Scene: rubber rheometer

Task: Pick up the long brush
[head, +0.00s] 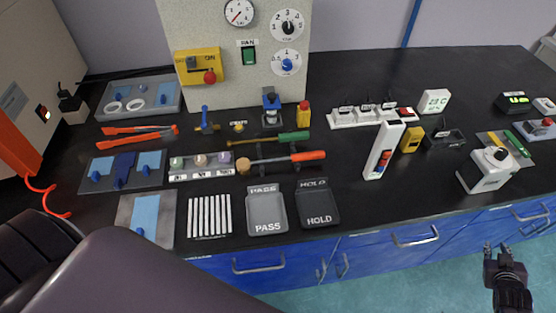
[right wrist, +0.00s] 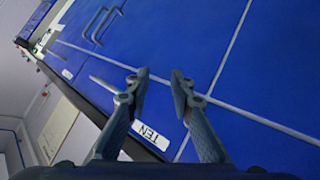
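Two long tools lie side by side at the middle of the black bench in the head view. One is a green-handled tool (head: 290,137) with a thin yellowish shaft, which looks like the long brush; its bristles are too small to make out. The other has a red-orange handle (head: 308,156) and a round tan head. My right gripper (head: 503,250) is in front of the bench at the far right, well away from both tools. In the right wrist view it (right wrist: 157,82) is open and empty, facing blue cabinet fronts. My left gripper is out of view.
A PASS tray (head: 266,212) and a HOLD tray (head: 318,207) lie in front of the tools. A rack of small pots (head: 201,166) stands left of them. A tall white stand (head: 384,150) is to the right. Blue drawers with handles (head: 415,237) line the bench front.

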